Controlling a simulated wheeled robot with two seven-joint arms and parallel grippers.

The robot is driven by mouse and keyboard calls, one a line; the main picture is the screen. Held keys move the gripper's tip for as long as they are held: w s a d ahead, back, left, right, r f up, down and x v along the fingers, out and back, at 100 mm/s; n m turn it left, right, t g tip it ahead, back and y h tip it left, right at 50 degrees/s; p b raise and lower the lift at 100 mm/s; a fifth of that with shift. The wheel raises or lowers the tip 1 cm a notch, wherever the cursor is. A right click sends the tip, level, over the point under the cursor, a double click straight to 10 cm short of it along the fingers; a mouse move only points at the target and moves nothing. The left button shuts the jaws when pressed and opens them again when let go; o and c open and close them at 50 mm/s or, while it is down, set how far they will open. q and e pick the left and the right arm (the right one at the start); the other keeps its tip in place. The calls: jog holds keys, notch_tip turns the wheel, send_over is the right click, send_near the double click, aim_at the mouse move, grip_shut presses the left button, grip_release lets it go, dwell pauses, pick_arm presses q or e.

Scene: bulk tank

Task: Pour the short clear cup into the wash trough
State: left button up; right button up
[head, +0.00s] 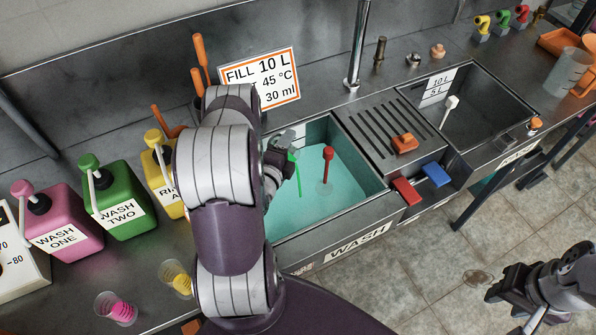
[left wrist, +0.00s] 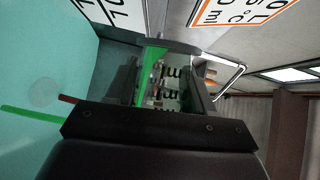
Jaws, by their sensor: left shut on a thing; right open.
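My left gripper (head: 284,152) is over the left side of the wash trough (head: 352,216), shut on the short clear cup (head: 287,140). In the left wrist view the cup (left wrist: 172,90), with black markings and green inside, sits between the fingers. It appears strongly tilted. A thin green streak (head: 298,178) runs from the cup toward the turquoise water in the trough; it also shows in the left wrist view (left wrist: 30,114). How much is left in the cup is hard to tell. My right gripper (head: 518,300) is open and empty, over the floor at lower right.
A red-handled piece (head: 327,160) stands in the trough's water. Pink (head: 65,225), green (head: 120,205) and yellow (head: 163,170) jugs line the left. Cups with pink (head: 118,309) and yellow (head: 178,279) contents stand at the counter's front. A second sink (head: 480,100) is at right.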

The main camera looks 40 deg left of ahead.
pick_arm(q)
jog(key=shift+d+r+m, duration=0.1)
jog(key=shift+m, duration=0.2)
dwell(0.4)
